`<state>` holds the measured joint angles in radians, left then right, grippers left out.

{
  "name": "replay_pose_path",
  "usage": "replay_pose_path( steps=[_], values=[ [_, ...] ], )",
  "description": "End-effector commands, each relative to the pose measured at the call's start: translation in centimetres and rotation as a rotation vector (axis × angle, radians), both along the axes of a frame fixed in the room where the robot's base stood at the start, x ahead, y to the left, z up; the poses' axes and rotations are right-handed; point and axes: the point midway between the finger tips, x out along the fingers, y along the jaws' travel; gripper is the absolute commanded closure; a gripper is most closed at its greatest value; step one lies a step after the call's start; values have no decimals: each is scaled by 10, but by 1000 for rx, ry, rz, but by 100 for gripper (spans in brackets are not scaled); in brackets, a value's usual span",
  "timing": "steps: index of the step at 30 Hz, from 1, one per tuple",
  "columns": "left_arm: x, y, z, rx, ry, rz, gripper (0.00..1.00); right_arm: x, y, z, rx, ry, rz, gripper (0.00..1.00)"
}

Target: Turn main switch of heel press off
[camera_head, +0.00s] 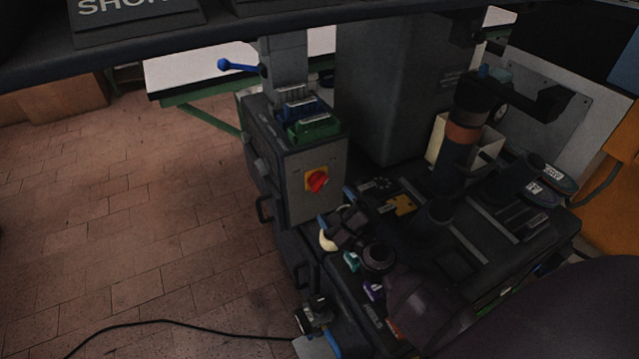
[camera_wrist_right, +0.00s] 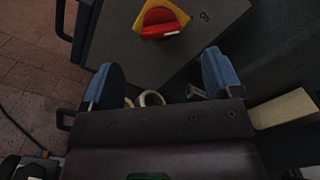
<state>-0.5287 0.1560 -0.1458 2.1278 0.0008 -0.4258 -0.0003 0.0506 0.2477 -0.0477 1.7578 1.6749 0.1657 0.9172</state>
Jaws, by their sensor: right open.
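The main switch (camera_head: 317,181) is a red rotary knob on a yellow plate, on the front of a grey control box (camera_head: 300,207). In the right wrist view the knob (camera_wrist_right: 160,24) is at the top centre, with an "ON" label (camera_wrist_right: 205,17) to its right. I cannot tell its exact setting. My right gripper (camera_head: 336,208) is open and empty, just below and right of the switch in the head view. Its two blue fingers (camera_wrist_right: 161,80) are spread apart, short of the knob and not touching it. My left gripper is not in view.
A cream ring (camera_head: 326,240) lies below the gripper; it also shows between the fingers in the right wrist view (camera_wrist_right: 150,98). Green and blue bins (camera_head: 314,129) sit on the box. The press column (camera_head: 458,150) stands right. The brick floor (camera_head: 150,230) is clear on the left except for a black cable.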

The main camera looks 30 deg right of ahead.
Motion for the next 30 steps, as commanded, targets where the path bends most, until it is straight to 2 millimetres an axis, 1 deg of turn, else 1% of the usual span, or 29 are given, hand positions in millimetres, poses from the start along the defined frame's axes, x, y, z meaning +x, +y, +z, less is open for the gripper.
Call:
replay_pose_path(
  steps=[1, 9, 15, 21, 30],
  values=[
    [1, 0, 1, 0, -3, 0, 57, 9, 0, 2, -1, -3, 1, 15],
    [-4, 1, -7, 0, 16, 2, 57, 52, -2, 0, -3, -1, 2, 15],
    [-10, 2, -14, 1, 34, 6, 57, 77, -4, -1, -5, 1, 2, 15],
    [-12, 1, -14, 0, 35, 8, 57, 88, -5, 0, -4, 2, 1, 15],
    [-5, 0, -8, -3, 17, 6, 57, 90, -5, 0, -4, 0, 1, 15]
  ],
)
